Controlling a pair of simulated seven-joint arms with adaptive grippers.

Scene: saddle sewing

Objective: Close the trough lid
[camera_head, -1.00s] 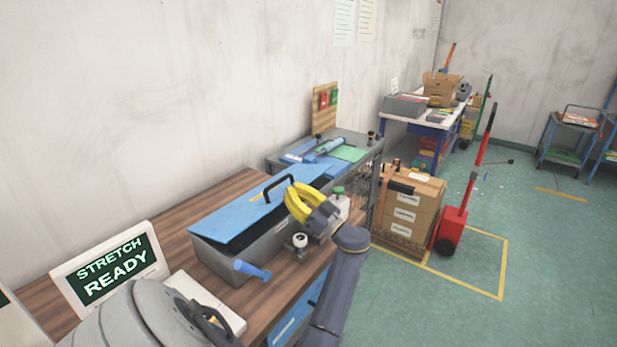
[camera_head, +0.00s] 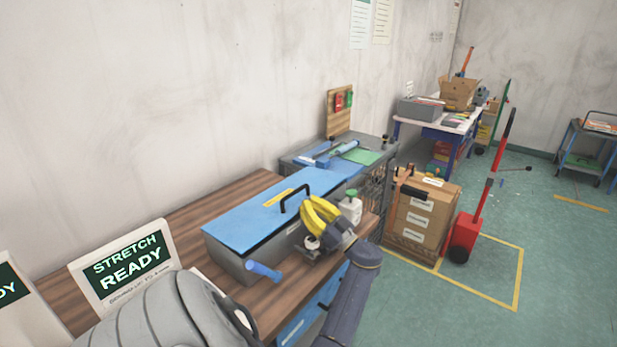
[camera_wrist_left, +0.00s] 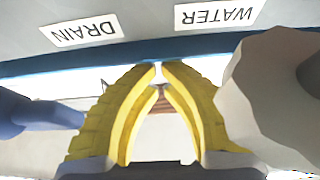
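The blue trough lid (camera_head: 240,228) lies flat along the top of the long grey trough (camera_head: 236,266) on the wooden bench, with no gap that I can see. A black handle (camera_head: 284,198) stands on the lid. My left gripper (camera_head: 311,207), with yellow fingers, is at the trough's front right side, close to the lid's front edge. In the left wrist view its fingertips (camera_wrist_left: 160,66) nearly meet, with nothing between them. Beyond them are the lid's blue edge (camera_wrist_left: 100,66) and the trough's DRAIN and WATER labels. Whether the fingertips touch the lid is unclear. My right gripper is not seen.
A blue cylindrical fitting (camera_head: 264,271) sticks out at the trough's front. A white bottle with a green cap (camera_head: 351,207) stands right of my left gripper. A STRETCH READY sign (camera_head: 126,265) stands at the bench's left. Stacked boxes (camera_head: 418,220) are on the floor to the right.

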